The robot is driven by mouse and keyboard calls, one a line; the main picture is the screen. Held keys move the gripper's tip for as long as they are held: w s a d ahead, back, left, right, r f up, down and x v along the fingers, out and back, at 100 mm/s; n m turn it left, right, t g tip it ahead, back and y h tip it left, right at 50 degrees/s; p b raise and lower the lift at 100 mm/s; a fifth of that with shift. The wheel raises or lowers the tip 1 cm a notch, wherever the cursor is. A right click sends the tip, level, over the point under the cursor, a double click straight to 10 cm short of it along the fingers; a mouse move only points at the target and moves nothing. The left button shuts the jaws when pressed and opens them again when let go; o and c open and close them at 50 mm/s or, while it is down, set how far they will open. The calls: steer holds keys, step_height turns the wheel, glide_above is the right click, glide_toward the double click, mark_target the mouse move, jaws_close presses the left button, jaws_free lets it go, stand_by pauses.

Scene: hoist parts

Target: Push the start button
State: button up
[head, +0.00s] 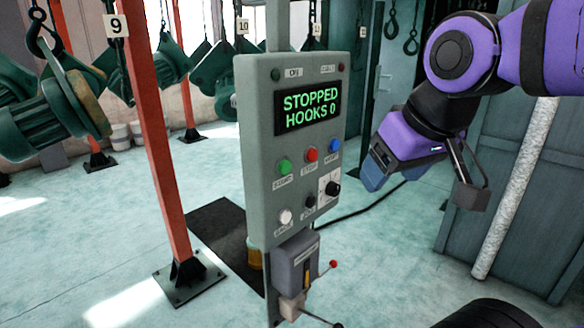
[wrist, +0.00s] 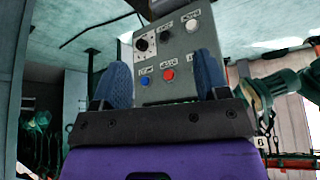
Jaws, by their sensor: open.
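The grey control panel (head: 262,140) stands upright on a post in the head view, its display reading STOPPED HOOKS 0. The green button (head: 284,167), whose small label I cannot read surely, is at the left of its upper row. A red button (head: 311,154) and a blue button (head: 334,146) sit to its right. My gripper (head: 376,172) is right of the panel, apart from it. In the wrist view the open, empty blue fingers (wrist: 163,80) frame the red button (wrist: 169,74) and blue button (wrist: 145,81); the green button seems hidden behind the right finger.
A white button (head: 285,216), a black button (head: 310,201) and a knob (head: 333,188) form the lower row. A lever box (head: 296,262) hangs below. An orange post (head: 160,140) and green hoist parts (head: 55,105) stand left. Free floor lies right of the panel.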

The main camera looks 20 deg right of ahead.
stand_by(0.4)
jaws_close()
steer(key=shift+a, duration=0.1)
stand_by(1.5)
